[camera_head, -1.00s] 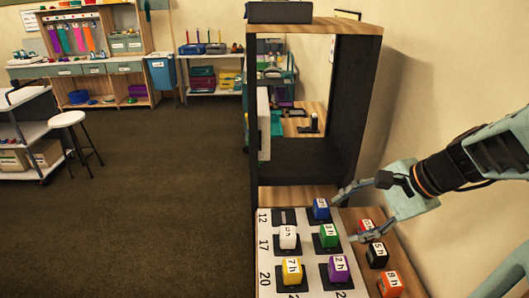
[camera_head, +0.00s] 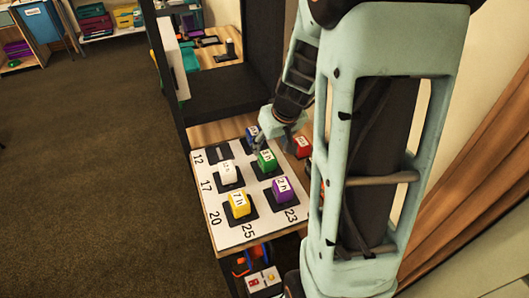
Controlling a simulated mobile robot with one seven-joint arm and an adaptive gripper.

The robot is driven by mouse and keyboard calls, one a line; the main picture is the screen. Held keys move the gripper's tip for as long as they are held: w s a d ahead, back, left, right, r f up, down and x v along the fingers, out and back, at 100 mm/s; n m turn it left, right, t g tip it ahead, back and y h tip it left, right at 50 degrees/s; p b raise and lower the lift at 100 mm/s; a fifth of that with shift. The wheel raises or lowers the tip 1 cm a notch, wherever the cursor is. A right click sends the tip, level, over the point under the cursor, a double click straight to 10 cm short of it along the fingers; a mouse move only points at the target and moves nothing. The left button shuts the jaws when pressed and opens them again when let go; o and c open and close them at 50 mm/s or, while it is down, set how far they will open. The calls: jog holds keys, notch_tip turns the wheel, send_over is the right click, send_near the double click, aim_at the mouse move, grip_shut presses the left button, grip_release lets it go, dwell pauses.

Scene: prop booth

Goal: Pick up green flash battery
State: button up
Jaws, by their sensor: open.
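The green battery (camera_head: 266,160) is a small block with a white label on top. It sits on a dark square pad of the white numbered board (camera_head: 214,196), in the column nearer my arm. My gripper (camera_head: 276,147) is open, just behind and above the green battery, by the blue block (camera_head: 252,134). Its fingers are small and partly merge with the blocks. I cannot tell whether a finger touches the green battery, and nothing shows held.
A white block (camera_head: 228,172), a yellow block (camera_head: 239,204) and a purple block (camera_head: 283,189) stand close by on the board. A red block (camera_head: 303,147) sits to the right. A dark cabinet (camera_head: 226,104) rises behind. My arm hides the right side.

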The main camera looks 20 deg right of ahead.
aim_at(267, 155)
jog(key=x, duration=0.4)
jog(key=shift+f, duration=0.1)
jog(key=shift+d+b+x, duration=0.15)
jog(key=shift+b+x, duration=0.1)
jog(key=shift+x, duration=1.05)
jog(key=shift+d+b+x, duration=0.1)
jog(key=shift+b+x, duration=0.15)
jog(key=shift+x, duration=1.1)
jog(key=shift+s, duration=0.15)
jog(key=shift+c, duration=0.6)
grip_shut()
